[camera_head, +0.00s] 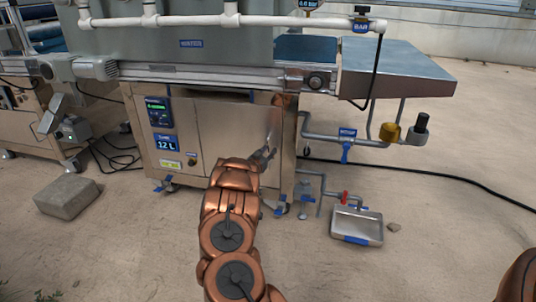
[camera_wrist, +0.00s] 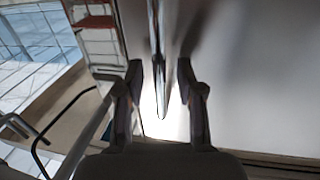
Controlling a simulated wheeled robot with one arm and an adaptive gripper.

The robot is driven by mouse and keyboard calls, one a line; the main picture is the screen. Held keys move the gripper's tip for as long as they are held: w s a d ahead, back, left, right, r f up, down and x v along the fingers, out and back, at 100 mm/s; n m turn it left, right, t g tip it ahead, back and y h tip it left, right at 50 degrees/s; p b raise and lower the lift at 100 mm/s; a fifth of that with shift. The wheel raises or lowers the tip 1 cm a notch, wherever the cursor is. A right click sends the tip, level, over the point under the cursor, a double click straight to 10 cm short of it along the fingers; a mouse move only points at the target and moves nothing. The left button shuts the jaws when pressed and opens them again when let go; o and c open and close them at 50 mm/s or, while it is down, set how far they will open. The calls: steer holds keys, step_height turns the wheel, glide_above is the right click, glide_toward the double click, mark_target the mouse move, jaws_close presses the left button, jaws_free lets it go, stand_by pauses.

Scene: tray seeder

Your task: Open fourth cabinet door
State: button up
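The machine's metal cabinet has a wide plain door panel (camera_head: 228,135) at its right, which looks closed. My copper arm reaches up to it, and my gripper (camera_head: 265,153) is at the panel's right side, small in the head view. In the wrist view my gripper (camera_wrist: 160,75) is open, with one finger on each side of a thin upright metal handle (camera_wrist: 157,40). Gaps show between the handle and both fingers. The smooth door face (camera_wrist: 260,70) fills the right of the wrist view. I cannot tell which door counts as fourth.
A control panel (camera_head: 157,112) sits on the cabinet's left part. Pipes (camera_head: 350,138) and a metal tray (camera_head: 357,226) are at the right. A concrete block (camera_head: 67,196) lies at the left. The sandy floor in front is mostly clear.

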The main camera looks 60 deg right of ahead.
jaws_close()
stand_by(0.3)
stand_by(0.5)
